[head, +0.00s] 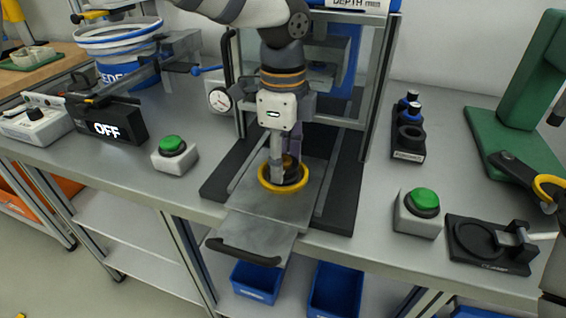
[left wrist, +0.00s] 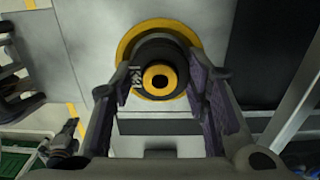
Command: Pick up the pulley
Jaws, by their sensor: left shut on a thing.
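The pulley (left wrist: 160,77) is a dark round part with a yellow ring around its centre hole. It stands at the yellow ring seat (head: 283,189) on the metal slide plate of the press. My left gripper (head: 287,165) comes down on it from above, its fingers on either side of the dark body. In the left wrist view the fingers close on the pulley from left and right, with the yellow seat showing behind it. The pulley is mostly hidden by the fingers in the head view.
The press frame (head: 377,70) stands close behind and beside my left gripper. Green buttons (head: 173,145) and (head: 424,198) sit on either side. A clamp fixture (head: 490,243), an OFF display (head: 108,125) and a green-based machine (head: 500,140) also stand on the bench. Blue bins are below.

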